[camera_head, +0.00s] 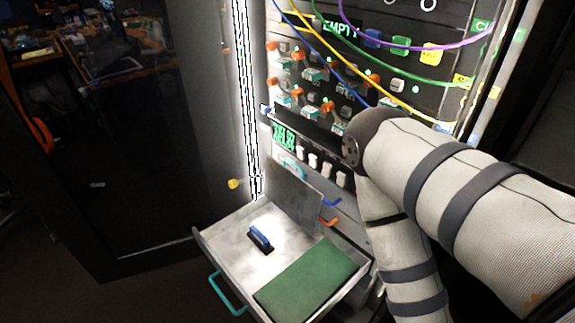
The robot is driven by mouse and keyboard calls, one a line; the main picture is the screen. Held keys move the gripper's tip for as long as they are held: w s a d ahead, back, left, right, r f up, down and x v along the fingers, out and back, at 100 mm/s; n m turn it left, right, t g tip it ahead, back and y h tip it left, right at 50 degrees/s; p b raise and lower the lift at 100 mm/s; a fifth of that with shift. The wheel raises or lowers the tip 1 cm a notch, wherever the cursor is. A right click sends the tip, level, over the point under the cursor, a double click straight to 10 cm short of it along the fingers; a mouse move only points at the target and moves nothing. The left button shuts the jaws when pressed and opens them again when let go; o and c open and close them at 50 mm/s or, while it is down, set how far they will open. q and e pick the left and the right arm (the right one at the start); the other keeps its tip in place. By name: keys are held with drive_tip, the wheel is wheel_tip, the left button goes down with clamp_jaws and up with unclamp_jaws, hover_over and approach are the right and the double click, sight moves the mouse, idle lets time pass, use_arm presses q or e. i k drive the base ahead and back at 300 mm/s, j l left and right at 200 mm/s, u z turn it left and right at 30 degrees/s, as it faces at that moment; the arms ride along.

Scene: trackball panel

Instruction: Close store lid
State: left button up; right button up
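An open grey metal tray (212,243) juts out low at the bottom centre of the rack, with a teal handle (222,293) on its front left side. Inside lie a small blue-and-black block (260,238) and a flat green pad (308,280). My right arm comes in from the right, bends in front of the rack and runs down past the tray's right side. Its gripper is out of view. My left arm and gripper are not in view.
The rack panel (345,60) above carries orange and white switches, and loose yellow, purple and blue cables hang across it. A yellow knob (233,184) sits left of the tray. A dark glossy door (130,150) fills the left. Space left of the tray looks clear.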

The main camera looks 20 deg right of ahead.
sight(301, 202)
drive_tip(key=i+j+z, duration=0.2)
drive_tip(key=j+z, duration=0.2)
drive_tip(key=j, duration=0.35)
drive_tip(key=i+j+z, duration=0.15)
drive_tip(key=j+z, duration=0.25)
drive_tip(key=j, duration=0.4)
drive_tip(key=j+z, duration=0.35)
drive_tip(key=j, duration=0.45)
drive_tip(key=i+j+z, duration=0.15)
drive_tip(key=i, duration=0.35)
drive_tip(key=j, duration=0.1)
